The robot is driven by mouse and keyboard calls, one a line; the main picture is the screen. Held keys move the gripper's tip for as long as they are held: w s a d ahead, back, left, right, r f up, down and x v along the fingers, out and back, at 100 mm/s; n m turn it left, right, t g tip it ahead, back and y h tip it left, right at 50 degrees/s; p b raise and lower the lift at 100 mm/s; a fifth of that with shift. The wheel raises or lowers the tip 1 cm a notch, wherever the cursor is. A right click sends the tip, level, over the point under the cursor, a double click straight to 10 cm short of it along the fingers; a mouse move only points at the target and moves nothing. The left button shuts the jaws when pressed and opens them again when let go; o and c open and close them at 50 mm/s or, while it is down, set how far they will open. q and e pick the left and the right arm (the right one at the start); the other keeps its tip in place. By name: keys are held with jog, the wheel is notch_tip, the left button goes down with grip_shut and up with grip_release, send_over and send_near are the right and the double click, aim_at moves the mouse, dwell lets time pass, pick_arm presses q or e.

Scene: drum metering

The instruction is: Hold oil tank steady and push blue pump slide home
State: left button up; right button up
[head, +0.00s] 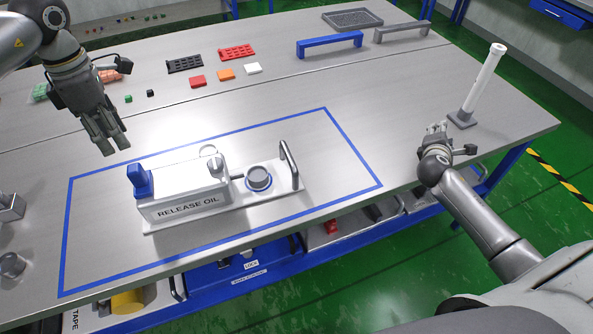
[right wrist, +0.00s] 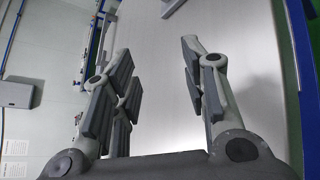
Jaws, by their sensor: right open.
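The oil tank (head: 185,190), a white box marked "RELEASE OIL", sits on a pale base plate inside the blue outline. The blue pump slide (head: 139,181) stands up at the tank's left end. A round blue-rimmed cup (head: 258,179) and a grey handle (head: 289,165) are on the plate's right part. My left gripper (head: 115,146) is above the table, behind and left of the tank, with its fingers apart and empty. My right gripper (head: 437,130) is near the table's right side, well away from the tank; the right wrist view shows its fingers (right wrist: 165,85) spread and empty.
A white post (head: 483,85) on a grey foot stands beyond my right gripper. Blue (head: 330,45) and grey (head: 402,32) bars, small coloured blocks (head: 226,74) and a dark tray (head: 352,19) lie farther back. Metal parts (head: 12,265) sit at the left edge. The table between tank and right gripper is clear.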

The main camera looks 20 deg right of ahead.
jog(key=w+a+n+t, duration=0.1)
jog(key=a+n, duration=0.1)
jog(key=a, duration=0.2)
jog(key=w+a+r+n+y, duration=0.1)
jog(key=a+n, duration=0.1)
jog(key=a, duration=0.3)
jog(key=w+a+r+n+t+y, duration=0.1)
jog(key=a+n, duration=0.2)
jog(key=a, duration=0.1)
jog(key=shift+w+a+r+t, duration=0.15)
jog(key=shift+w+a+t, duration=0.15)
jog(key=shift+w, duration=0.1)
jog(key=a+r+n+t+y, duration=0.25)
jog(key=a+n, duration=0.45)
jog(key=a, duration=0.5)
jog(key=n+y, duration=0.5)
jog(key=n, duration=0.2)
send_near(289, 156)
jog(key=w, duration=0.2)
jog(key=shift+g, duration=0.35)
jog(key=x, duration=1)
jog(key=shift+w+d+f, duration=0.1)
jog(key=shift+f, duration=0.05)
grip_shut()
